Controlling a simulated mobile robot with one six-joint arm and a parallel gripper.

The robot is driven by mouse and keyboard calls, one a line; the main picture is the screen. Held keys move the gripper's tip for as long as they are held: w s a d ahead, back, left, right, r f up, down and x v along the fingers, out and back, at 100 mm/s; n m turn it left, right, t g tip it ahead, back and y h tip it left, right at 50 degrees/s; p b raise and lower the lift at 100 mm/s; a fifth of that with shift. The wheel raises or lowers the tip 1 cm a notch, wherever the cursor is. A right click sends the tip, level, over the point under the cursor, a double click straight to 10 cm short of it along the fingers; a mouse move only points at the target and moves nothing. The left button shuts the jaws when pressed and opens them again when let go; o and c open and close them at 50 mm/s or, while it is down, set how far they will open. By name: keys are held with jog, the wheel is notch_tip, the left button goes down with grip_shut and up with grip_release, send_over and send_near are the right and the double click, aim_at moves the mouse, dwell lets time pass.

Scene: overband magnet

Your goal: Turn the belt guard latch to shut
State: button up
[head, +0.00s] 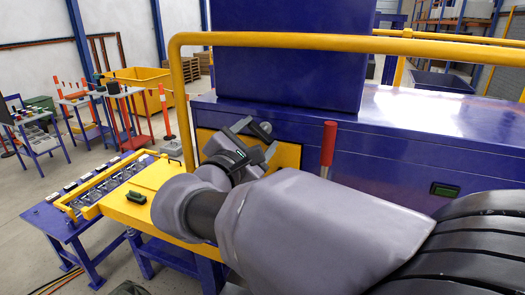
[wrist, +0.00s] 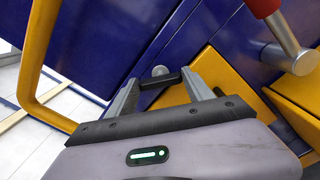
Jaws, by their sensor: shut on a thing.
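The belt guard latch (wrist: 164,79) is a dark bar with a round silver pivot, on the blue and yellow front of the machine. In the wrist view the bar lies across between my two fingertips, and my gripper (wrist: 163,86) is shut on it. The yellow guard panel (head: 288,156) is behind my gripper (head: 262,143) in the head view. There my fingers and wrist hide most of the latch, so its exact angle is hard to tell.
A red-handled lever (head: 328,145) stands close to the right of my gripper. A yellow rail (head: 300,40) runs above and down the left side. A yellow-topped table (head: 128,208) stands at left.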

jog(key=m+b, duration=0.2)
jog(key=b, duration=0.2)
jog(key=m+b, duration=0.3)
jog(key=b, duration=0.1)
jog(key=shift+f+m+b, duration=0.3)
jog(key=shift+f, duration=0.1)
jog(key=m+b, duration=0.3)
jog(key=shift+b, duration=0.4)
jog(key=shift+r+m+b, duration=0.15)
jog(key=shift+m+b, duration=0.65)
jog(key=shift+b, duration=0.1)
jog(key=shift+r, duration=0.1)
jog(key=o, duration=1.4)
jog(key=shift+c, duration=0.2)
